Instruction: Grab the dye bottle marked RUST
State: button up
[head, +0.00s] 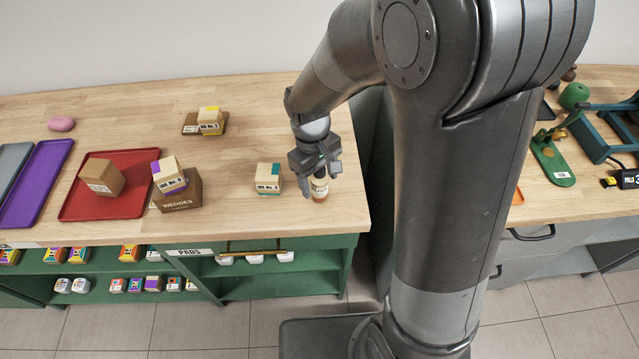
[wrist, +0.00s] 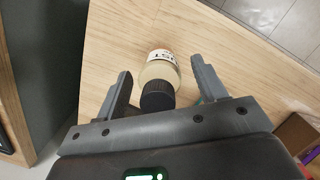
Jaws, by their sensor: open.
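The dye bottle (head: 319,186) stands near the front right corner of the left wooden counter. It has a pale body, a dark cap and a white label; in the wrist view the letters "UST" show on the bottle (wrist: 161,68). My gripper (head: 316,172) is over the bottle, pointing down. In the wrist view my gripper (wrist: 165,85) is open, with one finger on each side of the bottle and a gap visible beside it. The cap lies nearest the palm. Whether a finger touches the bottle cannot be told.
A box with a teal mark (head: 268,179) stands just left of the bottle. A WEDGES box (head: 178,192) with another box on top stands by a red tray (head: 125,207). The counter's front edge (head: 330,228) is close. Bare wood lies behind the bottle.

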jog(key=shift+f, duration=0.45)
jog(key=shift+c, duration=0.3)
jog(key=c, duration=1.1)
jog(key=shift+r, duration=0.15)
